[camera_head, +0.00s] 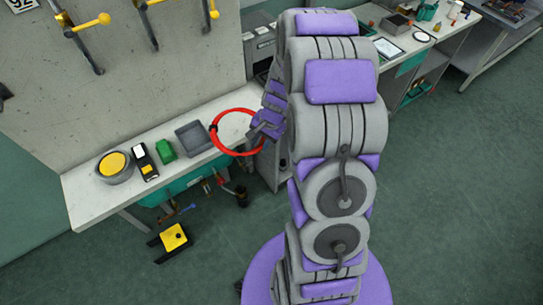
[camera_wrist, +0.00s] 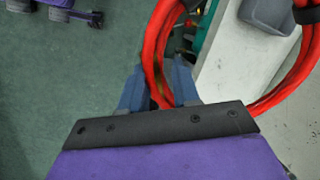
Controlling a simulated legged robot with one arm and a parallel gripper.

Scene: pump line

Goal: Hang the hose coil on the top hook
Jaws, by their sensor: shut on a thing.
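The hose coil (camera_head: 213,131) is a red ring with dark bands. My gripper (camera_head: 262,136) is shut on its right side in the head view and holds it up near the front edge of the white bench. In the wrist view the red hose (camera_wrist: 152,40) runs between the two blue-grey fingers of my gripper (camera_wrist: 160,88). I cannot tell which is the top hook.
On the white bench (camera_head: 82,200) stand a round grey pot with yellow inside (camera_head: 113,164), a black device (camera_head: 145,162), a green block (camera_head: 166,151) and a grey tray (camera_head: 193,138). A yellow-and-black stool (camera_head: 174,238) stands on the floor. The floor at the front is clear.

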